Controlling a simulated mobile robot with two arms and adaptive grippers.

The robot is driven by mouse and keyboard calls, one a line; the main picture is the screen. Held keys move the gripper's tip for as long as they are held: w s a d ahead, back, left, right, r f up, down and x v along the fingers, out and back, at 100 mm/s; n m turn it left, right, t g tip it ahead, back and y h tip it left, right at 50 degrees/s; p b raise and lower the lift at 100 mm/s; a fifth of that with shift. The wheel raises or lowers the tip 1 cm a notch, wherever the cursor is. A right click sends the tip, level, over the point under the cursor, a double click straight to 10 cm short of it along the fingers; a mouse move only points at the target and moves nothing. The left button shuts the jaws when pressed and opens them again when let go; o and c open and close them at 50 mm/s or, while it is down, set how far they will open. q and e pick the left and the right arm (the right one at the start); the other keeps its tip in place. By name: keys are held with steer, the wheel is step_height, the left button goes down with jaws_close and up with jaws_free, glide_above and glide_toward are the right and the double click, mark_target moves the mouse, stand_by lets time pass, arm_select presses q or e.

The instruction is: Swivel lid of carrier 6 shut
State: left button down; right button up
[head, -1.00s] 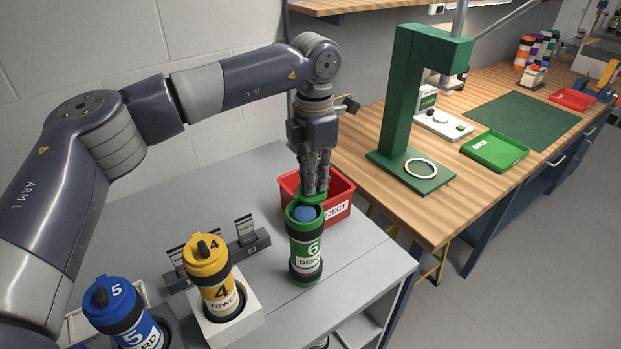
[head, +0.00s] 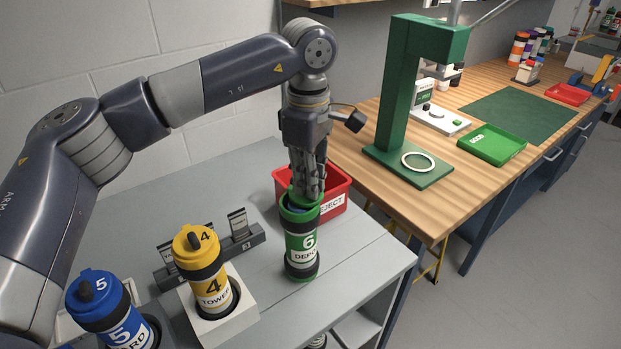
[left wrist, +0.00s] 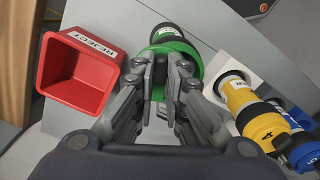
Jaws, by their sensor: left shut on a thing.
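Carrier 6 (head: 301,243) is a green tube with dark bands and a white label, upright on the grey table in front of the red bin. My left gripper (head: 307,192) points down at its top, shut on the green lid of carrier 6. The fingers hide most of the lid in the head view. A little blue shows at the carrier's mouth beside the fingers, so the lid does not look fully over it there. In the left wrist view the green lid (left wrist: 186,48) shows around the fingertips. My right gripper is not in view.
The red REJECT bin (head: 336,190) is close behind carrier 6. Yellow carrier 4 (head: 207,271) stands in a white holder to the left, with blue carrier 5 (head: 110,310) further left. A grey rack (head: 236,244) lies behind carrier 4.

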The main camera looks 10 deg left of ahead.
mark_target(302, 199)
arm_select(q)
steer(key=m, duration=0.1)
steer(key=s+m, duration=0.1)
steer(key=m, duration=0.1)
steer(key=a+m+b, duration=0.1)
steer(key=m, duration=0.1)
steer(key=shift+s, duration=0.25)
steer(key=shift+m, duration=0.3)
steer(key=shift+s, duration=0.1)
stand_by(0.4)
steer(key=c, duration=1.6)
jaws_free()
steer(key=shift+c, duration=0.2)
step_height(302, 199, up, 12)
